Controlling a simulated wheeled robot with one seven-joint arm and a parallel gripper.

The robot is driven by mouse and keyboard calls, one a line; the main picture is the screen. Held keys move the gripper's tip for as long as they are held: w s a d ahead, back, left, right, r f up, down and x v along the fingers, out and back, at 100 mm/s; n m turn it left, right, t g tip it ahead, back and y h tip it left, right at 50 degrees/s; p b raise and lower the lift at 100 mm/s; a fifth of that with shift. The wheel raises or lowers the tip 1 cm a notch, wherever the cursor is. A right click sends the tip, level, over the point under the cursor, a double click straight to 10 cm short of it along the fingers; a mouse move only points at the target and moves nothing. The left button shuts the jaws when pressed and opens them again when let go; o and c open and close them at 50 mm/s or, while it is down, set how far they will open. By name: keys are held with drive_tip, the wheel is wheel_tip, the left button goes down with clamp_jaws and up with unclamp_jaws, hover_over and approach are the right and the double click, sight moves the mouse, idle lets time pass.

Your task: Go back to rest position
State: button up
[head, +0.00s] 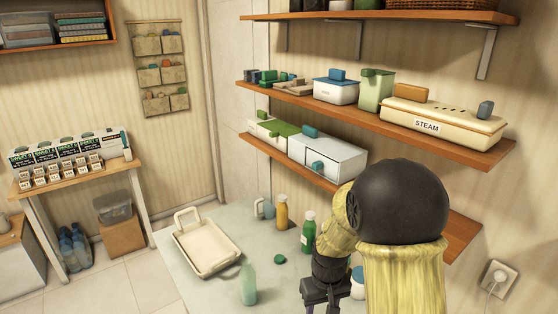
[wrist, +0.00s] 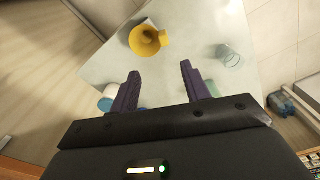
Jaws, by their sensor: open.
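My gripper (head: 322,292) hangs low over the front right of the pale table (head: 190,285), below the shelves, with my arm folded above it. In the wrist view my gripper (wrist: 160,72) has its two dark fingers spread apart with nothing between them. A yellow round-mouthed object (wrist: 146,40) stands on the table beyond the fingertips, apart from them. A clear bluish vessel (wrist: 229,57) is to its right. A white and blue thing (wrist: 109,91) is partly hidden behind the left finger.
Loaded wooden shelves (head: 445,139) overhang the right side.

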drive_tip(key=s+d+r+m+t, duration=0.2)
drive_tip(key=s+r, duration=0.4)
drive_tip(key=s, duration=0.5)
drive_tip(key=shift+d+r+m, duration=0.3)
drive_tip(key=shift+d+r, duration=0.1)
drive_tip(key=shift+d, duration=0.5)
